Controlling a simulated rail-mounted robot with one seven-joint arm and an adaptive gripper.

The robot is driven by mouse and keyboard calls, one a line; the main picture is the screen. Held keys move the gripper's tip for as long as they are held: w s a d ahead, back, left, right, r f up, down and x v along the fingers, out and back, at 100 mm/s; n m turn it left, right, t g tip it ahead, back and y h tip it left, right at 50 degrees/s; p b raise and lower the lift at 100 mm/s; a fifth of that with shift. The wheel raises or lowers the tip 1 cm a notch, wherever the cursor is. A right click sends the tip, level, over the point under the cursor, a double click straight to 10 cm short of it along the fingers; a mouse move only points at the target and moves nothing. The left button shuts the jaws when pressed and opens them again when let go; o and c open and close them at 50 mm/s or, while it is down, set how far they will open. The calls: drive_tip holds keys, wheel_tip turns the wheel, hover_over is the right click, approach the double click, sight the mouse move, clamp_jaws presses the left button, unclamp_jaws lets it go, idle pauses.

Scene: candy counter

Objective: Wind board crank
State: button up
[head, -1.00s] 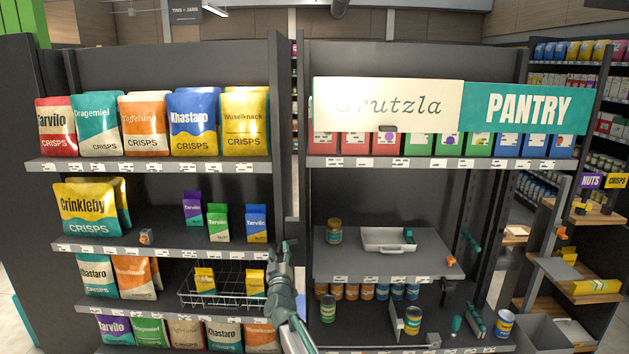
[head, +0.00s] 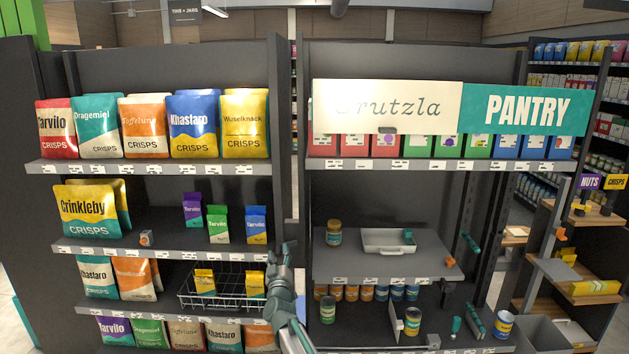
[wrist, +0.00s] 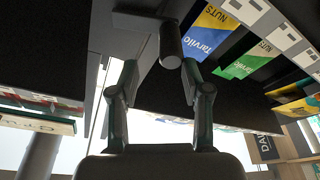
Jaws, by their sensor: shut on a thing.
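My gripper (head: 284,258) is at the post between the two shelf bays, low in the head view. In the wrist view its two fingers (wrist: 161,68) stand apart on either side of a dark round crank knob (wrist: 170,46), shut on it. The knob sits beside a flat grey bar (wrist: 143,62), perhaps the crank's arm. In the head view the crank is hidden behind my gripper.
The left bay holds crisp bags (head: 133,127) and small nut packs (head: 218,224). A wire basket (head: 220,301) is close left of my gripper. The right bay has a white tray (head: 388,240), jars and cans. Boxes (head: 355,146) stand behind the boards' lower edge.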

drive_tip(key=v, duration=0.4)
drive_tip(key=shift+s+d, duration=0.1)
drive_tip(key=shift+s, duration=0.15)
idle(0.3)
